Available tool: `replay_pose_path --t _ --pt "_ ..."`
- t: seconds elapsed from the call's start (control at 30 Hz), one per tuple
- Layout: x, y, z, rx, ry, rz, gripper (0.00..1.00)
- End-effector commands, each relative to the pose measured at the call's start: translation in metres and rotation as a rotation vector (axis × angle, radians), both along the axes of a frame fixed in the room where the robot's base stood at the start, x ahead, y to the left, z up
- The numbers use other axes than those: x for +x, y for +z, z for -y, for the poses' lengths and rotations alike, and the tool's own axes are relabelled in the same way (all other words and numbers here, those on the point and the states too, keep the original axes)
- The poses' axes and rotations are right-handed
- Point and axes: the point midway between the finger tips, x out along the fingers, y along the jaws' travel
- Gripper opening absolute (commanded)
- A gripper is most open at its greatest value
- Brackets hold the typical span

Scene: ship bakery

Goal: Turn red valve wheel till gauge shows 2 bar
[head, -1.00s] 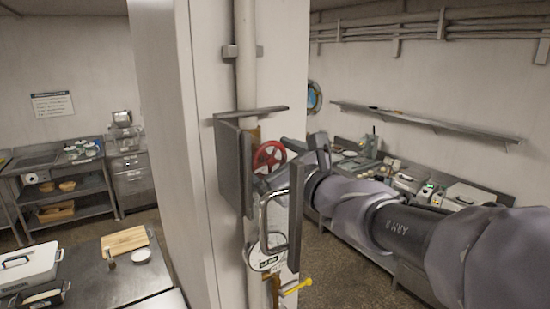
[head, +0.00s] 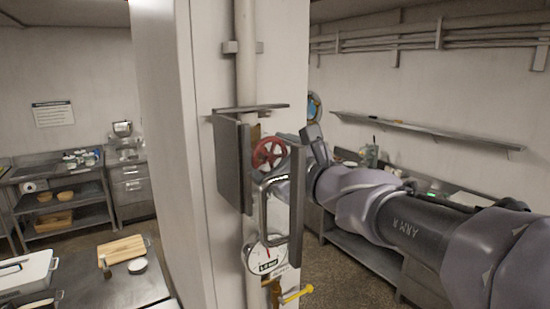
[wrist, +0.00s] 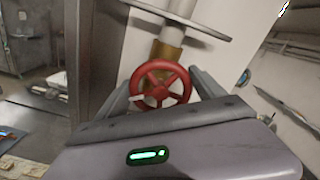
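The red valve wheel (head: 268,154) sits on a brass stem on the vertical pipe. In the wrist view the wheel (wrist: 151,71) is in the middle, its rim and spokes facing me. My gripper (wrist: 158,80) is open, with one finger on each side of the wheel. I cannot tell whether the fingers touch the rim. In the head view my gripper (head: 284,148) is partly hidden behind the right-hand grey plate. The round white gauge (head: 266,256) is below the wheel. A red needle shows near its upper part, but the reading is too small to tell.
Dark grey plates flank the wheel at left (head: 234,165) and right (head: 297,205), with a flat plate (head: 250,109) above. A yellow lever (head: 298,294) is under the gauge. Counters stand on both sides.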

Motion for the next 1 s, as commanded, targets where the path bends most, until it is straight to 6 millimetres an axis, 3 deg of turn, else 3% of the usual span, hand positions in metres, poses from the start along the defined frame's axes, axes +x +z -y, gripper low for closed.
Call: replay_pose_path --t 0.07,0.47,1.0 --pt "0.000 0.000 0.000 0.000 0.000 0.000 0.95" --pt "-0.007 0.000 0.005 0.000 -0.002 0.001 0.95" --pt "-0.110 0.000 0.076 0.000 -0.007 0.003 0.95"
